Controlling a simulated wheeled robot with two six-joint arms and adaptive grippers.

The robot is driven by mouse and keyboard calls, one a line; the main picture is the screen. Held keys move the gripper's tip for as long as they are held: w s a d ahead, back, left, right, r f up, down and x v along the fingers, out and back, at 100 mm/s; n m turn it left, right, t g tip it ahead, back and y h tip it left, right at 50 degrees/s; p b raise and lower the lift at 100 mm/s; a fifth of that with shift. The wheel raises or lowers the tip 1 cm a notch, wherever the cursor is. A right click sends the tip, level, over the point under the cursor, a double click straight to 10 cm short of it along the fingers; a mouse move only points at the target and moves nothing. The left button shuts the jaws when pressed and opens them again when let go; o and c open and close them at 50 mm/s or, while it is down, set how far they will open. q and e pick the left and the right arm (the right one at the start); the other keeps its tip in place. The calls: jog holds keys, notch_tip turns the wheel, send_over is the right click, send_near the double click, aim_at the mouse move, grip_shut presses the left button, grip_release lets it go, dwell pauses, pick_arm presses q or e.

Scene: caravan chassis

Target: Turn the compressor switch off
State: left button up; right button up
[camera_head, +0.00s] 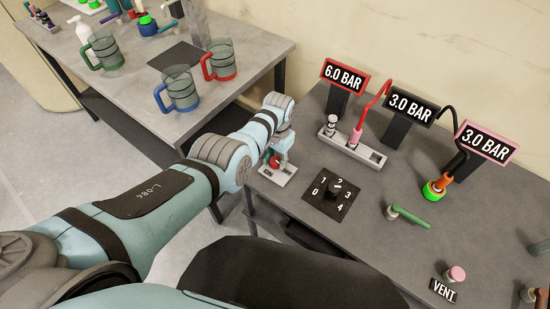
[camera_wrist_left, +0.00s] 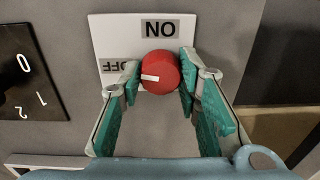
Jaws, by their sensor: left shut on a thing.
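The compressor switch is a red round knob (camera_wrist_left: 160,72) on a white plate (camera_wrist_left: 108,32) marked ON and OFF, both labels upside down in the left wrist view. The white mark on the knob points left, towards the side with the OFF label. My left gripper (camera_wrist_left: 159,80) is shut on the knob, one finger at each side. In the head view the red knob (camera_head: 275,161) sits under my left gripper (camera_head: 277,155), on its white plate (camera_head: 282,178) at the left edge of the grey bench. My right gripper is not in view.
A black 0–4 dial (camera_head: 334,189) is just right of the switch. Behind it stand a grey connector block (camera_head: 352,147) with hoses and pressure signs, including a 6.0 BAR sign (camera_head: 344,77). A green-handled valve (camera_head: 408,217) lies further right. Mugs (camera_head: 178,90) stand on another table.

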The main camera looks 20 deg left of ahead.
aim_at(277, 160)
pick_arm(q)
jog(key=shift+w+r+n, duration=0.1)
jog(key=shift+w+n, duration=0.05)
jog(key=shift+n, duration=0.95)
jog(key=o, duration=1.1)
jog(key=shift+o, duration=0.2)
notch_tip(277, 160, up, 12)
jog(key=shift+d, duration=0.25)
